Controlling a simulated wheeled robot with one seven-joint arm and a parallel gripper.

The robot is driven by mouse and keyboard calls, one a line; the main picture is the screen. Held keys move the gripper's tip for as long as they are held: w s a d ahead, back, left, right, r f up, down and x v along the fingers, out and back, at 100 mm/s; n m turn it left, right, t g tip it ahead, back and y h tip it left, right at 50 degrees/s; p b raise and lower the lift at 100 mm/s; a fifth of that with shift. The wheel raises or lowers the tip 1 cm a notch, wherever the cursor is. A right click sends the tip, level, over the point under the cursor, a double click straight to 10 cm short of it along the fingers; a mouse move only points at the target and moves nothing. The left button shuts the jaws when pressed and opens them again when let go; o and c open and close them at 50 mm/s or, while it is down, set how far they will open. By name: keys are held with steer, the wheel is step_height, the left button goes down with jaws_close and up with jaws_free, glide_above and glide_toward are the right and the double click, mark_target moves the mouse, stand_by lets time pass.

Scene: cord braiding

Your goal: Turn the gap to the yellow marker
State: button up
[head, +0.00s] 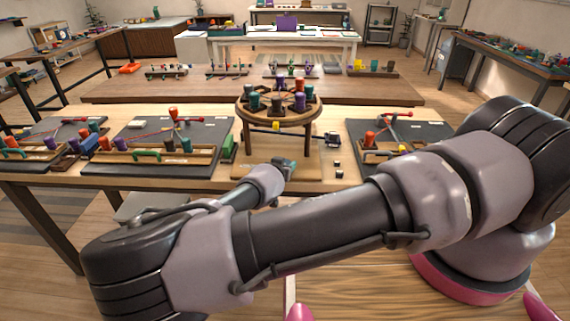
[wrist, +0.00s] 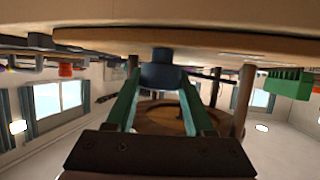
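The round wooden braiding disc (head: 279,113) stands on legs above the table and carries several red, purple and teal bobbins. A small yellow piece (head: 276,127) shows just under its front rim; I cannot tell for sure that it is the marker. The gap among the bobbins is not clear at this size. My gripper (head: 288,164) is low in front of the stand, below the disc. In the wrist view, its green fingers (wrist: 160,78) lie on both sides of a dark blue knob (wrist: 160,72). Whether they press on it is unclear.
The wrist view looks upside down, with a wooden surface at the top and stand legs (wrist: 243,100) on both sides. Black boards with cords (head: 178,133) lie left, another (head: 400,130) right. A green block (head: 228,148) stands left of the stand.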

jaws_close()
